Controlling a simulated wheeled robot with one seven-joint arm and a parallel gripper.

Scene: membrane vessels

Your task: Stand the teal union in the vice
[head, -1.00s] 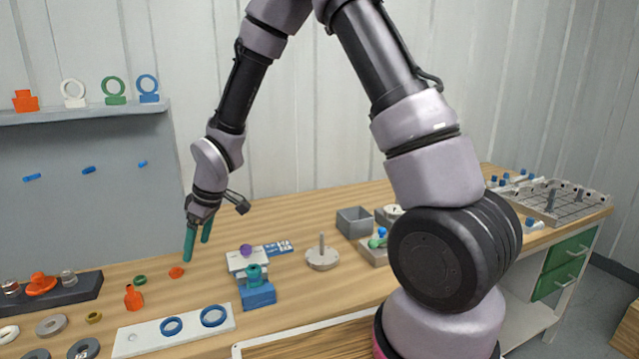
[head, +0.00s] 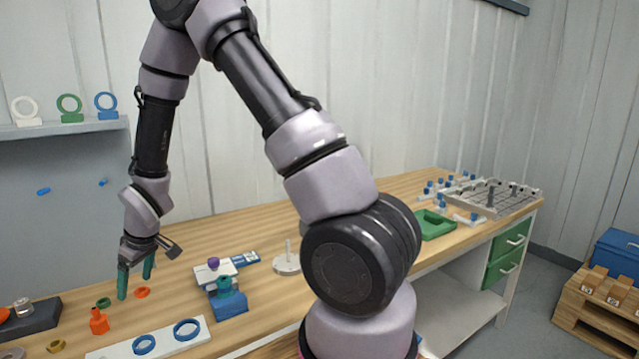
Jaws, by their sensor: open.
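The teal union (head: 226,284) stands upright in the blue vice (head: 229,303) at the front middle of the bench. It looks seated between the vice's jaws, though its lower part is hidden. My gripper (head: 135,287) has teal fingers that point down and stand apart with nothing between them that I can make out. It is well to the left of the vice, low over the bench beside an orange ring (head: 142,293). I cannot tell whether the fingertips touch the bench.
A green ring (head: 103,302) and an orange bottle-shaped part (head: 98,320) lie left of my gripper. A white plate (head: 165,338) with blue rings is in front. A grey block with a purple piece (head: 213,263) is behind the vice. A post on a round base (head: 287,265) stands right.

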